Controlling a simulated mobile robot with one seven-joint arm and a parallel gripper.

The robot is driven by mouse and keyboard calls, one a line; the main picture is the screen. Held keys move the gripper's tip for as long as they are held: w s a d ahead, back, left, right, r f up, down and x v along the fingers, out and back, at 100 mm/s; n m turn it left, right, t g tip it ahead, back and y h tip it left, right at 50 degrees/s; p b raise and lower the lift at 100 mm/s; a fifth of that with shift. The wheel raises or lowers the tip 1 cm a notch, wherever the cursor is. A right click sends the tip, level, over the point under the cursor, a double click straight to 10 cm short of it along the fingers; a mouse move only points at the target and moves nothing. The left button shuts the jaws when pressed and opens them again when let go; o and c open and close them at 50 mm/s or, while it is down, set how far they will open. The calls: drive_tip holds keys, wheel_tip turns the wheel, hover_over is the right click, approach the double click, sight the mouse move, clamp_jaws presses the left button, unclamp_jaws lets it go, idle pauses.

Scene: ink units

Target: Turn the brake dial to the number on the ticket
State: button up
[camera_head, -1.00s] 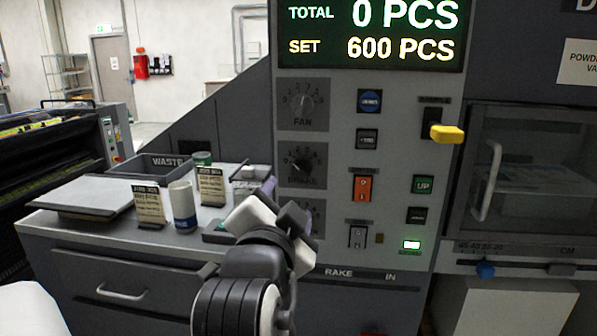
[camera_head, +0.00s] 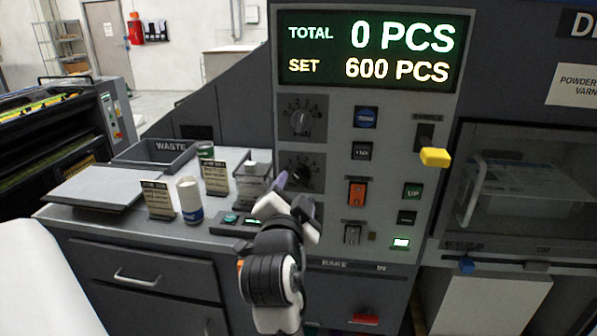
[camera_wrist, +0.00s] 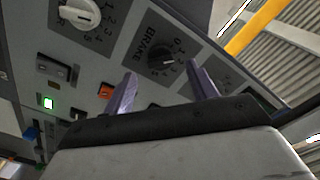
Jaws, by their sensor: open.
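The brake dial (camera_head: 302,172) is a black knob on a dark square plate on the grey console, below the fan dial. In the wrist view the brake dial (camera_wrist: 161,58) shows beside the word BRAKE, with a numbered scale around it. My gripper (camera_head: 290,193) is open, in front of the console; in the wrist view its two purple fingers (camera_wrist: 164,82) are apart and point toward the brake dial, with nothing between them. Two small printed cards stand on the side counter, a left one (camera_head: 158,200) and a right one (camera_head: 215,178); their print is too small to read.
The fan dial (camera_head: 301,119) is above the brake dial. An orange switch (camera_head: 356,193) and a yellow lever (camera_head: 435,157) are to the right. A white cup (camera_head: 189,201) and the waste bin (camera_head: 155,158) are on the counter at left. Another dial plate is partly hidden behind my gripper.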

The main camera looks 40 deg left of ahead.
sight(300, 180)
drive_tip(key=shift+p+x, duration=0.4)
drive_tip(key=shift+x, duration=1.8)
drive_tip(key=shift+c, duration=0.3)
drive_tip(key=c, duration=0.9)
drive_tip(key=shift+m, duration=0.3)
drive_tip(key=m+b, duration=0.2)
drive_tip(key=m, duration=0.3)
drive_tip(key=shift+a+m, duration=0.1)
drive_tip(key=shift+m, duration=0.2)
drive_tip(key=m+b, duration=0.3)
drive_tip(key=m, duration=0.2)
drive_tip(key=shift+m, duration=0.3)
drive_tip(key=shift+r, duration=0.1)
